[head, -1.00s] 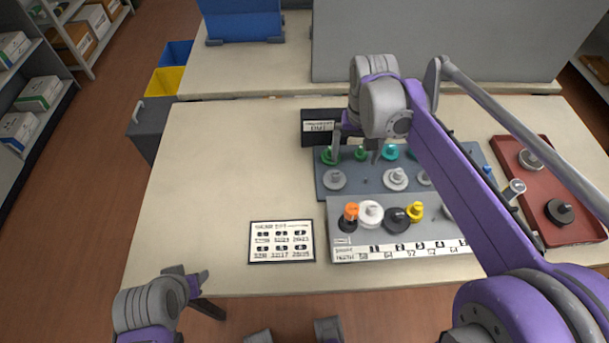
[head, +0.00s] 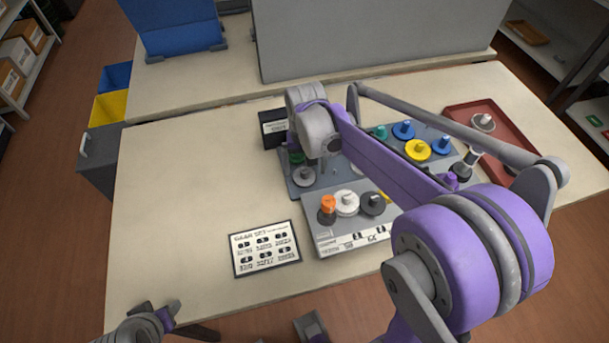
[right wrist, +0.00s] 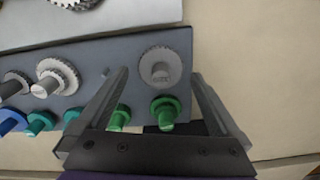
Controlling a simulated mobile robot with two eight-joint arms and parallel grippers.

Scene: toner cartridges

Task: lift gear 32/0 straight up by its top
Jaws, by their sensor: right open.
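Several gears stand on pegs on a blue-grey board. No marking on them is legible enough to tell which is gear 32/0. A grey gear (right wrist: 160,66) with a grey top lies between my right fingers in the right wrist view; it also shows at the board's left end in the head view (head: 304,178). A green gear (right wrist: 165,112) is beside it. My right gripper (right wrist: 159,74) is open over these two, apparently touching neither. In the head view its hand partly hides the board. My left gripper (head: 183,319) is open and empty at the table's front left.
A lighter grey tray (head: 322,238) in front holds orange-topped, white, dark and yellow gears. A printed card (head: 265,248) lies left of it. A black labelled box (head: 272,130) stands behind the board. A red tray (head: 520,150) is at right. The table's left side is clear.

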